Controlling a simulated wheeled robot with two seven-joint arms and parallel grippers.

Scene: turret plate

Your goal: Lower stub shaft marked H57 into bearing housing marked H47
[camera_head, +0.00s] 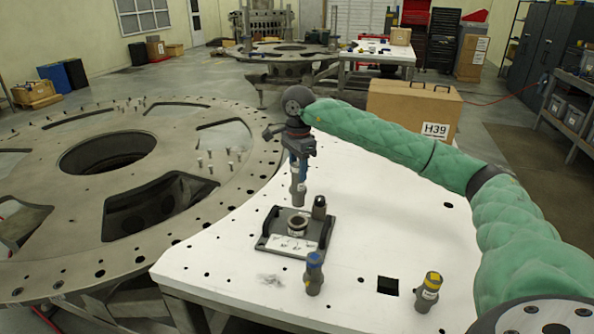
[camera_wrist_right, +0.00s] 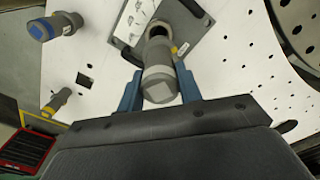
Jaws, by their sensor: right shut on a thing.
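My right gripper (camera_head: 298,172) is shut on a grey stub shaft (camera_head: 298,192), which hangs upright. In the right wrist view the blue fingers close on the sides of this shaft (camera_wrist_right: 160,68), and a small yellow mark shows beside it. Its H57 marking is not readable. The bearing housing (camera_head: 297,224) is a round ring on a dark base plate (camera_head: 271,242) with white labels too small to read. In the head view the shaft's lower end is just above the ring, with a gap. In the right wrist view the shaft hides most of the ring. My left gripper is not in view.
A dark upright cylinder (camera_head: 319,208) stands at the plate's back right. A blue-topped shaft (camera_head: 314,273) and a yellow-banded shaft (camera_head: 428,292) stand on the white table (camera_head: 390,220). A square hole (camera_head: 388,286) lies between them. The large turret plate (camera_head: 85,215) is at left, a box marked H39 (camera_head: 405,105) behind.

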